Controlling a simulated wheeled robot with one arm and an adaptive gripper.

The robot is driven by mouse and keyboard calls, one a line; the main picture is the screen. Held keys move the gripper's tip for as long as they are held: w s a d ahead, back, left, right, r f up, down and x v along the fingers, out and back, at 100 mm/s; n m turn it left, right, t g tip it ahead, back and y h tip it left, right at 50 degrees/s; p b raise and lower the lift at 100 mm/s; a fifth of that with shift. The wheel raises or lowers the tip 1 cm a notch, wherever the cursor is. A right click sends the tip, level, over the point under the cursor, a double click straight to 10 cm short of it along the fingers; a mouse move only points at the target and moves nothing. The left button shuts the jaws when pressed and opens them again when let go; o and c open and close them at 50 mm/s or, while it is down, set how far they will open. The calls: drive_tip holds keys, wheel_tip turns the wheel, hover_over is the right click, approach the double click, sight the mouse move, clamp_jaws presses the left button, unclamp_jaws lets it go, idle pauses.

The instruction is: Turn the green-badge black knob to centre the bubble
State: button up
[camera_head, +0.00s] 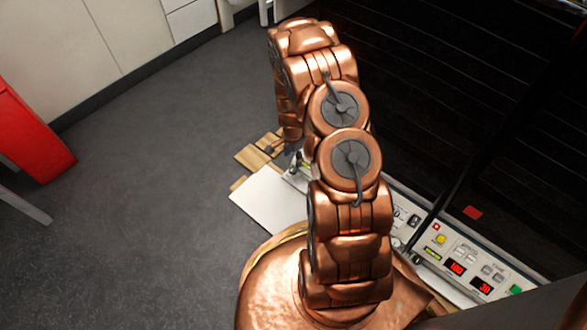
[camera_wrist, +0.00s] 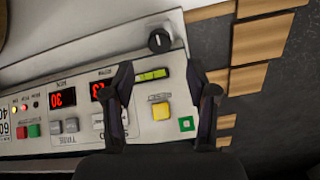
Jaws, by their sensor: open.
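In the wrist view, a round black knob (camera_wrist: 160,40) with a pale mark stands at the top of a white control panel (camera_wrist: 150,132). A green square badge (camera_wrist: 186,124) sits lower right on the same panel, beside my right finger. The yellow-green bubble level (camera_wrist: 153,74) lies between the knob and a yellow button; the bubble's exact place is too small to tell. My gripper (camera_wrist: 159,76) is open and empty, its two fingers spread over the panel, with the knob ahead of the tips and not touched. In the head view my arm hides most of this panel.
The panel also bears a yellow button (camera_wrist: 161,112), red displays (camera_wrist: 62,97) and grey buttons (camera_wrist: 63,126). Wooden slats (camera_wrist: 258,40) lie to the right. In the head view, another panel (camera_head: 472,262) has a red badge (camera_head: 436,226). Grey floor (camera_head: 150,180) is open at left.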

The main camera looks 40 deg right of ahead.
sight(293, 169)
wheel_tip(293, 169, down, 7)
drive_tip(key=b, duration=0.2)
drive_tip(key=shift+b, duration=0.3)
clamp_jaws()
idle(0.4)
